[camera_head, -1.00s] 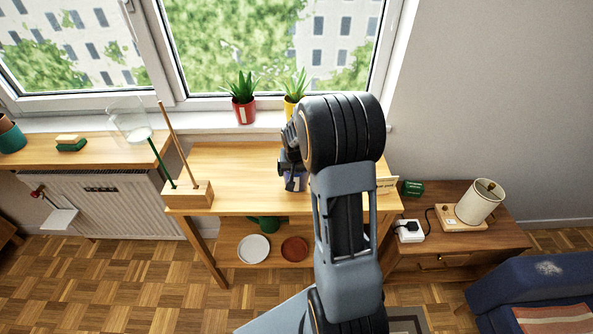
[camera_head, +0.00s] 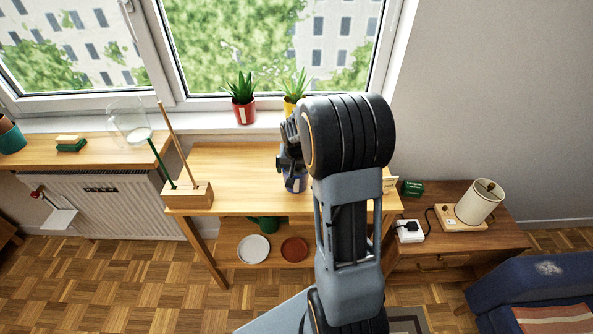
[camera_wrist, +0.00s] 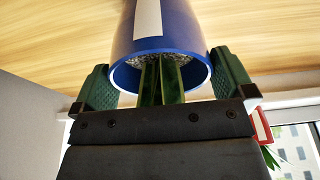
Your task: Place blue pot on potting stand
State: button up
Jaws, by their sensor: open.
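The blue pot (camera_head: 296,184) is on or just above the top of the potting stand (camera_head: 235,160), right of its middle; its base is hidden. It has a pale label and green leaves, and shows large in the wrist view (camera_wrist: 178,35), upside down. My gripper (camera_head: 291,165) is over the pot. In the wrist view my gripper (camera_wrist: 163,85) is open, with one green-padded finger on each side of the pot's rim. Whether either pad touches the pot is hard to tell. My arm hides the stand's right part.
A wooden block with sticks (camera_head: 189,195) stands on the stand's left end. A red pot (camera_head: 244,112) and a yellow pot (camera_head: 291,104) stand on the windowsill behind. Saucers (camera_head: 254,248) lie on the lower shelf. A lamp (camera_head: 480,201) stands on the right cabinet. The stand's middle is clear.

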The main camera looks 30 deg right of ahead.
jog(key=v, duration=0.8)
jog(key=s+a+r+n+y, duration=0.1)
jog(key=s+a+r+n, duration=0.2)
jog(key=s+a, duration=1.1)
jog(key=s+n, duration=0.3)
jog(key=shift+a+t+y, duration=0.25)
jog(key=shift+t+y, duration=0.05)
jog(key=shift+y, duration=0.1)
jog(key=shift+r, duration=0.1)
